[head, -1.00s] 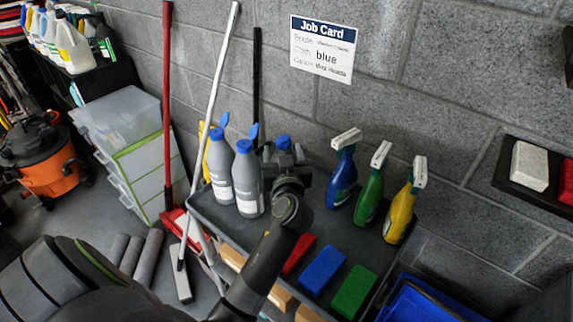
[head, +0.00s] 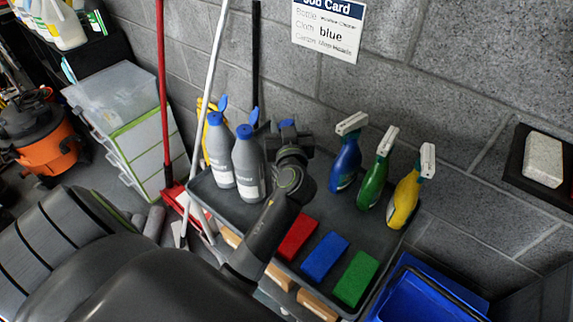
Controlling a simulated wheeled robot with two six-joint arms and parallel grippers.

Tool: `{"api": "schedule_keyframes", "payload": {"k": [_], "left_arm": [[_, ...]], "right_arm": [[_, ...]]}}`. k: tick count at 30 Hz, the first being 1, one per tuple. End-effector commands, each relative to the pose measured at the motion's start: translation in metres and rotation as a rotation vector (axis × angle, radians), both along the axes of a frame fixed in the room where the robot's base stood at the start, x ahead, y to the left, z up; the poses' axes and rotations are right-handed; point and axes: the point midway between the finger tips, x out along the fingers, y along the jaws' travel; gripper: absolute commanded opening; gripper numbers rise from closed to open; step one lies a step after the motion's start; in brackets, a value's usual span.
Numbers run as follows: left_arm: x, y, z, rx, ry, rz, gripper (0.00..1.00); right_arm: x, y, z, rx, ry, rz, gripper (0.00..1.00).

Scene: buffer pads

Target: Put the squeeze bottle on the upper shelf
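Two grey squeeze bottles with blue caps and white labels, a left one (head: 219,150) and a right one (head: 248,165), stand upright on the dark top tray (head: 228,199) of a cart. A third blue cap (head: 287,124) shows just behind my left gripper (head: 291,142); the body below it is mostly hidden. My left gripper reaches over the tray, close to this third bottle. Its fingertips are hidden, so I cannot tell whether it grips the bottle. My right gripper is out of view. I cannot tell which surface is the upper shelf.
Blue (head: 345,165), green (head: 375,182) and yellow (head: 405,198) spray bottles stand at the tray's right. Red (head: 297,237), blue (head: 325,257) and green (head: 356,279) blocks lie in front. A job card (head: 328,28) hangs on the wall. A blue bin (head: 415,290) stands lower right.

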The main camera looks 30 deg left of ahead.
Motion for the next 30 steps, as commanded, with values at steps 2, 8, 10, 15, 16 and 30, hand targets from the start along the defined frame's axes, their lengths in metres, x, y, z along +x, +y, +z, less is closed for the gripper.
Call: {"api": "schedule_keyframes", "payload": {"k": [2,8,10,15,16,30], "left_arm": [[0.000,0.000,-0.001,0.000,0.001,0.000,0.23],[0.000,0.000,-0.003,-0.001,0.006,0.001,0.00],[0.000,0.000,-0.003,-0.002,0.007,0.001,0.00],[0.000,0.000,-0.003,-0.002,0.006,0.001,0.00],[0.000,0.000,-0.003,-0.003,0.007,0.001,0.00],[0.000,0.000,0.024,-0.003,0.000,0.000,0.00]], "right_arm": [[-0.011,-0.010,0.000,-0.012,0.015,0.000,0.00],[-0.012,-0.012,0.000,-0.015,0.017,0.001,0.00],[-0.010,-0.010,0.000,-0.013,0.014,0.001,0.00],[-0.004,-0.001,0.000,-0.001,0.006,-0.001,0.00],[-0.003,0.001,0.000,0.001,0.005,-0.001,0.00],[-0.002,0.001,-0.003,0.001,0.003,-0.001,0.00]]}}
